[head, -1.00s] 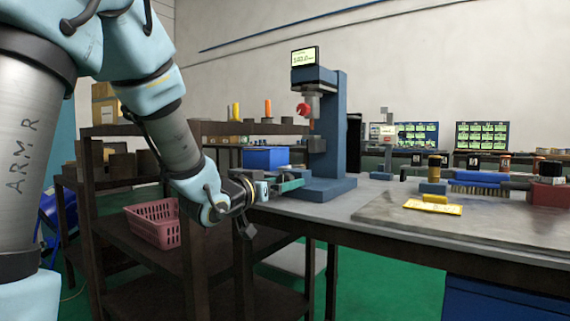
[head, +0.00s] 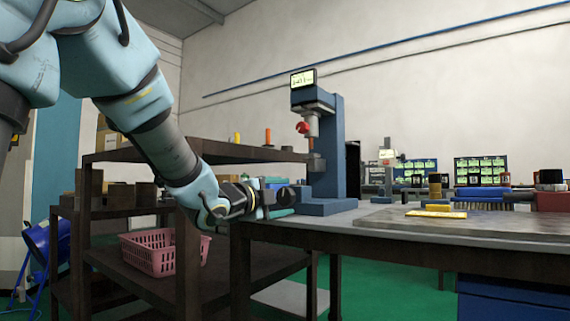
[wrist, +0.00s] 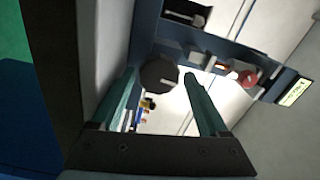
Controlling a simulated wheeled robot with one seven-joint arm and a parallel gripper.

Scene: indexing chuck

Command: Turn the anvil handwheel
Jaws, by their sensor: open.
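The blue bench instrument (head: 327,160) stands on the left end of the bench, with a lit display on top and a red knob (head: 303,128) below it. The handwheel looks like a dark round disc (wrist: 158,76) in the wrist view, by the instrument's blue body. My gripper (wrist: 160,72) is open, its two teal fingers on either side of the disc in that view. Whether the fingers reach around the disc or stop short of it, I cannot tell. In the head view my gripper (head: 283,198) is at the bench's left edge, beside the instrument's base.
A dark shelf rack (head: 160,245) with a pink basket (head: 163,252) stands left of the bench, close below my arm. On the bench to the right lie a steel plate (head: 440,225), a yellow tag (head: 436,214) and a blue brush (head: 480,194). Monitors stand farther back.

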